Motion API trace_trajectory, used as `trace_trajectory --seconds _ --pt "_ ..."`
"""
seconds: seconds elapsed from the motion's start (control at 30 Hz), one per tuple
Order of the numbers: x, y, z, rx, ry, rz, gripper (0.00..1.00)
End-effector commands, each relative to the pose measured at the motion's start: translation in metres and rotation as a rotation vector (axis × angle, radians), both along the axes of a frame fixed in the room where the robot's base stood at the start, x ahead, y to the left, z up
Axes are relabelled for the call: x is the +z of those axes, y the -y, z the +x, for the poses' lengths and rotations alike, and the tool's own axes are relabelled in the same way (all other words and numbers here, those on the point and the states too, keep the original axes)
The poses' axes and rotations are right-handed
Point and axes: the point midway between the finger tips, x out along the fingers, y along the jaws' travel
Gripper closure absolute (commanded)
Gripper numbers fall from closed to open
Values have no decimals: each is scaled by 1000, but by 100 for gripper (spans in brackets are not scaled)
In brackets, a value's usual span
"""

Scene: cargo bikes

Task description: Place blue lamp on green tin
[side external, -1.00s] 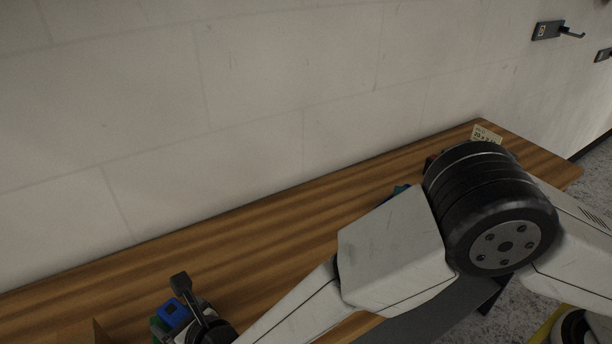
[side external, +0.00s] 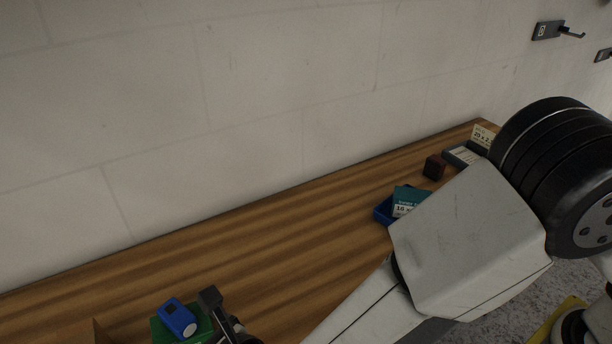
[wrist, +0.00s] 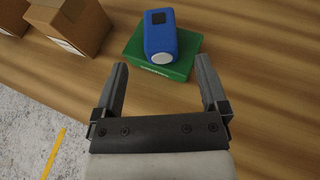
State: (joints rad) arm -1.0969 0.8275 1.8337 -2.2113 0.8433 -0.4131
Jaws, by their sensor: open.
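The blue lamp (wrist: 160,36) rests on top of the green tin (wrist: 183,66) in the wrist view, lying on it with its round white face toward my gripper. In the side external view the lamp (side external: 177,319) also sits on the green tin (side external: 205,325), at the bottom left. My gripper (wrist: 161,73) is open and empty. Its two fingers point toward the tin, and the lamp is apart from both fingers. In the side external view only part of my gripper (side external: 222,310) shows, just right of the lamp.
Cardboard boxes (wrist: 75,25) stand left of the tin on the wooden bench (side external: 270,250). Further right are a blue bin (side external: 383,211) with a teal packet (side external: 408,198), a dark brown block (side external: 434,167) and a labelled box (side external: 461,156). The bench between is clear.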

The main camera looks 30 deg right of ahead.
Motion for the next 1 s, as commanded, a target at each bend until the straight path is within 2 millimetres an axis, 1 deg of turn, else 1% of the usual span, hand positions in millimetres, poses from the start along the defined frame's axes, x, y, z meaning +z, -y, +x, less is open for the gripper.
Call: trace_trajectory --seconds 0.5,0.57,0.67,0.77,0.87,0.97,1.0 --pt "0 0 0 0 0 0 6" --pt "0 2 1 -5 -3 1 6" --pt "1 9 5 -37 -17 9 6" --pt "3 26 16 -106 -47 30 6" --pt "5 55 29 -217 -98 64 6" --pt "7 93 43 -369 -164 119 6" --pt "8 110 47 -437 -194 144 6"
